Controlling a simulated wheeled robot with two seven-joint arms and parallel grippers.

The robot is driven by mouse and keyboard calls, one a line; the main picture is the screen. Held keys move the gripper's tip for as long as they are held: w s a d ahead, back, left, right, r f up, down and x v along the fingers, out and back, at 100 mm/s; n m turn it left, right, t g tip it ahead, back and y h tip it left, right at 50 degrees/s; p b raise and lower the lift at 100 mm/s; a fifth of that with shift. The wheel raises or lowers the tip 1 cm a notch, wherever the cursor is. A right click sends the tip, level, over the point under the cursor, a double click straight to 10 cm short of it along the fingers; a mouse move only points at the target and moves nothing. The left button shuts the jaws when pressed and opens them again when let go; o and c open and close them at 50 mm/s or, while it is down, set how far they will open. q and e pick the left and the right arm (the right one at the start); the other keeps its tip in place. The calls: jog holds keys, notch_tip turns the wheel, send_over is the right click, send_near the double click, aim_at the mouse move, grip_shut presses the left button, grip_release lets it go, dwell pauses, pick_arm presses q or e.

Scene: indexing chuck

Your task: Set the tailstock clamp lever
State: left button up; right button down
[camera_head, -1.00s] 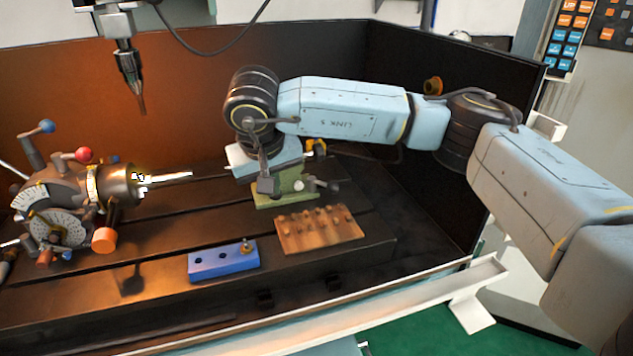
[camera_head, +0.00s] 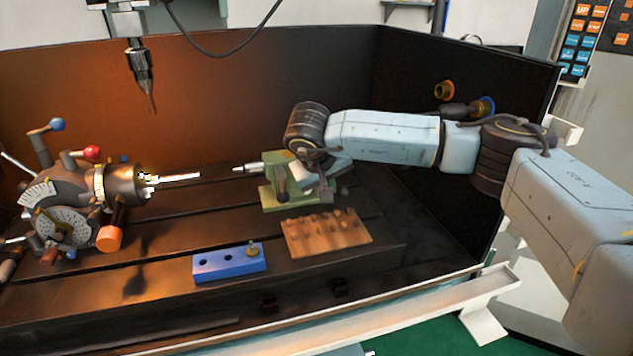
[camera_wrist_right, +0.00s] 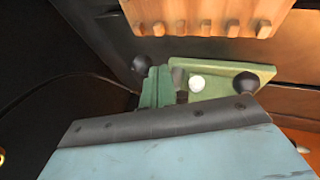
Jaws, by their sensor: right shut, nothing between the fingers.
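The green tailstock (camera_head: 270,196) stands on the machine table, its pale pointed spindle facing left. A dark lever (camera_head: 282,178) stands nearly upright on its near side; I take it for the clamp lever. My right gripper (camera_head: 327,194) is shut and empty, pointing down at the right end of the tailstock, right of the lever. I cannot tell whether it touches the tailstock. In the right wrist view the tailstock (camera_wrist_right: 222,80) shows beyond my gripper housing, with two dark ball knobs (camera_wrist_right: 140,62) and a white round end. The fingertips are not clear there. My left gripper is out of view.
A wooden peg block (camera_head: 327,236) and a blue block with holes (camera_head: 228,263) lie in front of the tailstock. The indexing chuck (camera_head: 118,185) is at the left. A spindle tool (camera_head: 143,70) hangs above. Dark enclosure walls stand behind and at the right.

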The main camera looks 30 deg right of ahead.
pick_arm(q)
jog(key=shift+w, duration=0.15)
pick_arm(e)
jog(key=shift+d+f, duration=0.15)
jog(key=shift+d, duration=0.2)
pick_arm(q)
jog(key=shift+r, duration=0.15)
pick_arm(e)
jog(key=shift+d, duration=0.1)
